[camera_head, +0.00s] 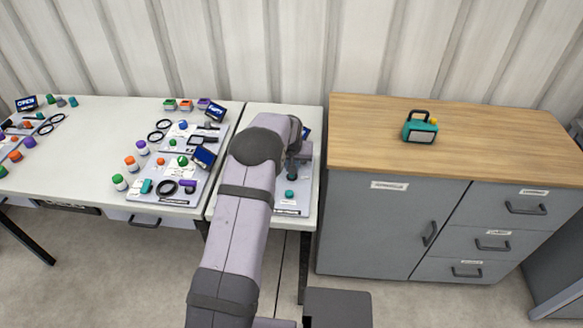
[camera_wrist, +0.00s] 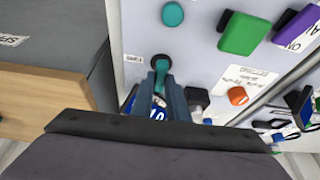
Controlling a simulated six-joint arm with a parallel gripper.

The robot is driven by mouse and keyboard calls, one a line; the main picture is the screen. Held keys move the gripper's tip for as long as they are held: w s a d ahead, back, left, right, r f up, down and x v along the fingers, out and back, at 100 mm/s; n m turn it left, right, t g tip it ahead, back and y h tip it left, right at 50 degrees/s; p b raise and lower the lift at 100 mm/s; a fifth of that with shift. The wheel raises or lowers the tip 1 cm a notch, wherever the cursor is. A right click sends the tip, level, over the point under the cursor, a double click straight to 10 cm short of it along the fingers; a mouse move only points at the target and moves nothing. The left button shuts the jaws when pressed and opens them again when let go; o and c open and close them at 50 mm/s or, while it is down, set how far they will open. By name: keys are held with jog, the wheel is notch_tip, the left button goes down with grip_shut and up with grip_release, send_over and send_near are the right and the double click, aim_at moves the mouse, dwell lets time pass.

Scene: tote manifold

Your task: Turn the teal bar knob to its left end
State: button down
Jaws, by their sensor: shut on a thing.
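The teal bar knob (camera_wrist: 161,64) sits on a dark round base on a light panel (camera_wrist: 140,30) in the wrist view. My gripper (camera_wrist: 162,82) is shut on it, with one finger on each side of the bar. The fingers hide part of the knob, and its exact angle is hard to tell. In the camera_head view, my arm covers most of this panel, and I cannot make out the bar knob there.
A round teal button (camera_wrist: 172,13) is on the same panel, near the knob. A green block (camera_wrist: 243,32), a purple block (camera_wrist: 296,28) and an orange knob (camera_wrist: 237,96) lie to the right. A wooden-topped cabinet (camera_head: 460,120) stands right of the panel's table.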

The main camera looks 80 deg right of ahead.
jog(key=n+b, duration=0.1)
jog(key=n+t+b, duration=0.1)
jog(key=n+b, duration=0.1)
jog(key=shift+s+f+n, duration=0.2)
jog(key=shift+f+n, duration=0.05)
jog(key=shift+n, duration=0.05)
jog(key=n+t+b, duration=0.1)
jog(key=n+b, duration=0.1)
jog(key=shift+r+n+y, duration=0.1)
jog(key=shift+n+y, duration=0.2)
jog(key=shift+n, duration=0.1)
jog(key=n, duration=0.1)
jog(key=n+t, duration=0.1)
jog(key=shift+s+d+r+n+y, duration=0.1)
jog(key=shift+r+n+y, duration=0.05)
jog(key=shift+n+y, duration=0.15)
jog(key=shift+n+t+y+p, duration=0.35)
jog(key=shift+n+p, duration=0.35)
jog(key=shift+n, duration=0.7)
jog(key=c, duration=1.7)
grip_release()
jog(key=shift+s+r, duration=0.1)
jog(key=shift+b+v, duration=0.6)
jog(key=shift+v, duration=2.95)
